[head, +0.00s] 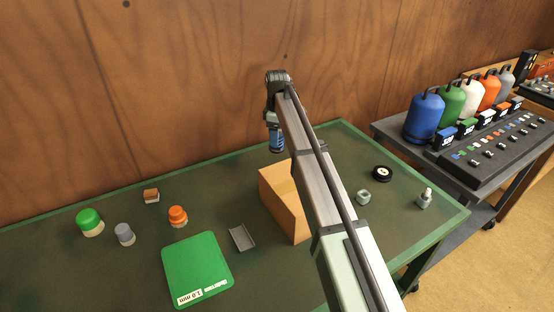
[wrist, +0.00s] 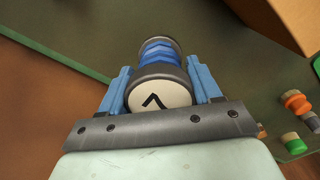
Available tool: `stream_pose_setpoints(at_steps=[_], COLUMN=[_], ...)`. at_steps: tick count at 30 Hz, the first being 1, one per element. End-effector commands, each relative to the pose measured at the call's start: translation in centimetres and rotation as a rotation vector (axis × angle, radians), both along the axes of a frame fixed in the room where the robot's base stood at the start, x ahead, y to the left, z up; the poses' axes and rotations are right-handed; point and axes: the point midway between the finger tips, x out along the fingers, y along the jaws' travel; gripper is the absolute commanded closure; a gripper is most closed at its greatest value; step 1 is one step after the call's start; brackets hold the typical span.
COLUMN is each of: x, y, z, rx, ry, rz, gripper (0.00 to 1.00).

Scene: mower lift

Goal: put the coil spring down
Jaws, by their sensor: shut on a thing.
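The coil spring (wrist: 158,50) shows in the wrist view as a blue ribbed cylinder with a dark rim and a pale end cap bearing a black chevron. My gripper (wrist: 160,76) has its two blue fingers shut on either side of it. In the head view my gripper (head: 275,128) is raised over the back of the green table (head: 330,160), near the wooden wall. The blue spring (head: 277,143) hangs below it, apart from the tabletop. Part of the spring is hidden by the fingers.
A cardboard box (head: 280,200) stands mid-table, partly behind my arm. A green mat (head: 195,268), a grey channel (head: 242,237), and orange (head: 178,215), green (head: 90,222) and grey (head: 124,234) capped pieces lie left. A black wheel (head: 382,173) lies right. The back strip looks clear.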

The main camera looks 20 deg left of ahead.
Motion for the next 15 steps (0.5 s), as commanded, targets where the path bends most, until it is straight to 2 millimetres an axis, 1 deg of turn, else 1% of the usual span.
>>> stream_pose_setpoints(at_steps=[1,6,15], x=[-0.1,-0.1,-0.1], y=[0.0,0.0,0.0], z=[-0.8,-3.6,-5.9], rx=[-0.001,-0.001,-0.001], ry=[0.002,0.002,0.001], rz=[0.000,0.001,0.002], gripper=[0.87,0.87,0.87])
